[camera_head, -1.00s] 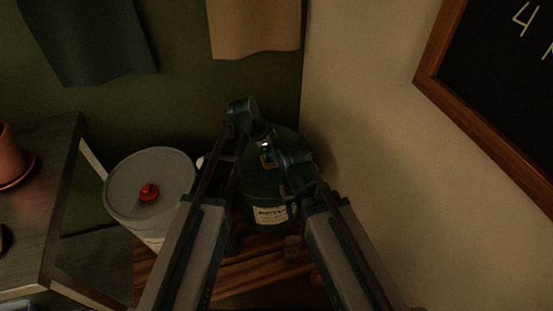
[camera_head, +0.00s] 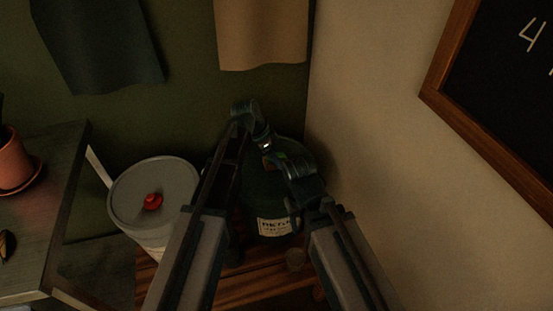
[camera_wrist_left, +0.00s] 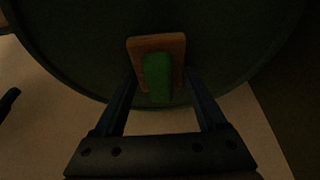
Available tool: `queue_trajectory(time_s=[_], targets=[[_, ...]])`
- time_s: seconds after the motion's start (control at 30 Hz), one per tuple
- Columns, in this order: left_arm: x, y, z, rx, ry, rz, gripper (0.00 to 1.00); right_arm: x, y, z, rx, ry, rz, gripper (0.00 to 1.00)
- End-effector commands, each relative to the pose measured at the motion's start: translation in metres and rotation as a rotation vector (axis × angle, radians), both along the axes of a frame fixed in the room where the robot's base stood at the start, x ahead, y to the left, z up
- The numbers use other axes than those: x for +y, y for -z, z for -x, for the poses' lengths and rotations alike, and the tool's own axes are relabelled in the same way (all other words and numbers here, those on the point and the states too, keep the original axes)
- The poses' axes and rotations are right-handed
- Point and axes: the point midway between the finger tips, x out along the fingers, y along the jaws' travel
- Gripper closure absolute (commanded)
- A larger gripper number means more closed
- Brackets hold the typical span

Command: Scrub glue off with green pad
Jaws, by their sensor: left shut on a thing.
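The green pad (camera_wrist_left: 158,78) sits between the fingers of my left gripper (camera_wrist_left: 160,72) in the left wrist view, and the gripper is shut on it. A brown rectangular piece (camera_wrist_left: 135,46) shows directly behind the pad; I cannot tell whether it is part of it. Beyond it is the broad dark round top of a bucket (camera_wrist_left: 75,50). In the head view my left arm reaches over the dark green bucket (camera_head: 258,190) with a pale label. Any glue is too dark to make out. My right arm shows at the right, but its gripper cannot be made out.
A grey-white bucket (camera_head: 170,190) with a red knob (camera_head: 152,202) on its lid stands left of the dark one. Both stand on a wooden plank surface (camera_head: 255,287). A dark table with a terracotta pot (camera_head: 15,163) is farther left. Walls close in behind and right.

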Motion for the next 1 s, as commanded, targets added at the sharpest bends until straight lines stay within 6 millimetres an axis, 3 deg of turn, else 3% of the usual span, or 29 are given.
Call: queue_trajectory(time_s=[0.27, 0.7, 1.0], targets=[[0.000, -0.001, 0.003, -0.001, 0.000, -0.001, 0.71, 0.000, -0.001, 0.000, 0.000, 0.000, 0.000, 0.50], [-0.011, 0.002, 0.037, 0.000, 0.001, -0.002, 0.70, 0.000, 0.001, 0.000, 0.000, 0.000, 0.000, 0.50], [-0.013, 0.002, 0.043, 0.004, 0.002, -0.003, 0.70, 0.000, 0.002, 0.000, 0.000, 0.000, 0.000, 0.50]])
